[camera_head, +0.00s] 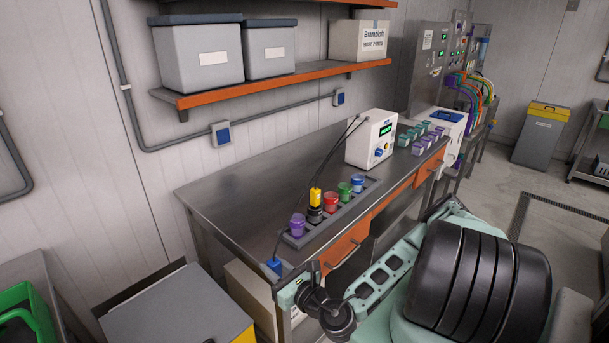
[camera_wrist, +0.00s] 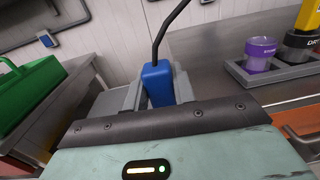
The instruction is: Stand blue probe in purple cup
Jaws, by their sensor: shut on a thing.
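The blue probe (camera_head: 274,266) is a small blue block with a black cable rising from its top. My gripper (camera_head: 284,270) is shut on it near the bench's front left corner. In the wrist view the blue probe (camera_wrist: 158,86) stands upright between the grey fingers (camera_wrist: 158,92). The purple cup (camera_head: 298,225) sits in the left end of a grey rack, up and to the right of the probe. It also shows at the right of the wrist view (camera_wrist: 260,52). The probe's lower end is hidden by my gripper.
The grey rack (camera_head: 291,242) also holds a black cup (camera_head: 315,215) with a yellow probe (camera_head: 315,196) in it, then red (camera_head: 331,201), green (camera_head: 345,191) and blue (camera_head: 358,183) cups. Cables run to a white meter box (camera_head: 371,139). The bench behind the rack is bare.

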